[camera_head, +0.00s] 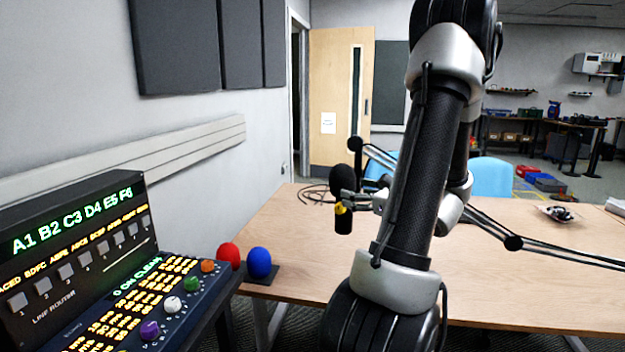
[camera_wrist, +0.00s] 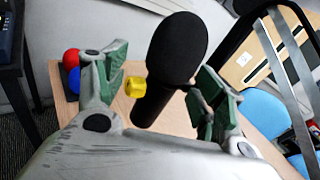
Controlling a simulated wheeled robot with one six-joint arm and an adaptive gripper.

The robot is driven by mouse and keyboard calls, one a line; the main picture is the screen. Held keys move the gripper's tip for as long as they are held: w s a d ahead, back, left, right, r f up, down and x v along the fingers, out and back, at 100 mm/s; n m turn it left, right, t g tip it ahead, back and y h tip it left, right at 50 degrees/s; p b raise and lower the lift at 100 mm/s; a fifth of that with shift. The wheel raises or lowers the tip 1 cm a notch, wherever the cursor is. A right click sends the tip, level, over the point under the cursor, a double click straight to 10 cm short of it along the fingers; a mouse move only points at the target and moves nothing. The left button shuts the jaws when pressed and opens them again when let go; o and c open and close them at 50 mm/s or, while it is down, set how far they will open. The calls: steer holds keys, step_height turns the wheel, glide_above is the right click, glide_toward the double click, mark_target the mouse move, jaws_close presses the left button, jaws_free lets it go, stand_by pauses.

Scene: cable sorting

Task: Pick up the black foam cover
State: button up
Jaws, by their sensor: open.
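The black foam cover (camera_wrist: 178,47) is a rounded black piece on top of a dark, upright-leaning microphone body in the wrist view. A yellow piece (camera_wrist: 135,87) sits beside the microphone body (camera_wrist: 150,108). My gripper (camera_wrist: 162,72) is open, with one green-padded finger on each side of the microphone, around the lower part of the cover. A gap shows at the left finger; I cannot tell whether the right finger touches.
A red foam ball (camera_head: 229,254) and a blue foam ball (camera_head: 259,262) stand at the left edge of the wooden table (camera_head: 480,280). A lit control panel (camera_head: 110,290) is at the left. A boom arm (camera_head: 560,252) crosses the table, and blue chairs (camera_head: 491,178) stand behind it.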

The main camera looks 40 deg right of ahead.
mark_target(348, 176)
steer(key=d+r+m, duration=0.1)
steer(key=w+r+t+h, duration=0.1)
steer(key=shift+w+d+r+m, duration=0.3)
steer(key=shift+d+m, duration=0.05)
steer(key=shift+m, duration=0.05)
steer(key=shift+w+r, duration=0.1)
steer(key=shift+w, duration=0.2)
steer(key=w, duration=0.7)
steer(key=shift+r, duration=0.1)
steer(key=c, duration=0.4)
